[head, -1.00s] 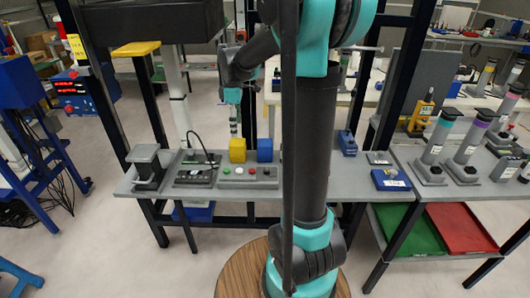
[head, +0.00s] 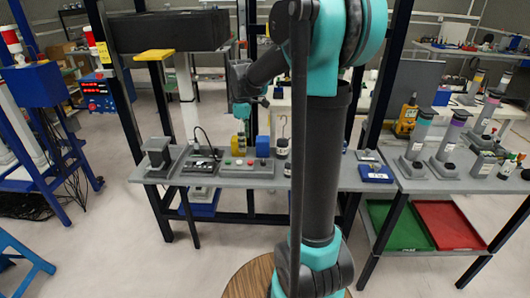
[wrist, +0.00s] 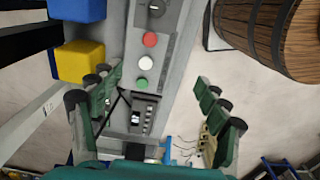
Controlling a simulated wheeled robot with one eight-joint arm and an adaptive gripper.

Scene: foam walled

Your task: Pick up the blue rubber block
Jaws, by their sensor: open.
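The blue rubber block (head: 263,146) stands on the grey bench, just right of the yellow block (head: 238,150) in the head view. In the wrist view the blue block (wrist: 77,8) is cut by the top left edge, with the yellow block (wrist: 80,61) below it. My gripper (head: 242,125) shows above and around the yellow block's top in the head view. In the wrist view my gripper (wrist: 162,88) has its fingers spread wide with nothing between them.
A control box with coloured buttons (head: 249,169) sits in front of the blocks. A dark gadget with a cable (head: 202,160) stands left of it. A blue box (head: 375,173) is farther right. A wooden barrel (wrist: 262,35) is at the wrist view's top right.

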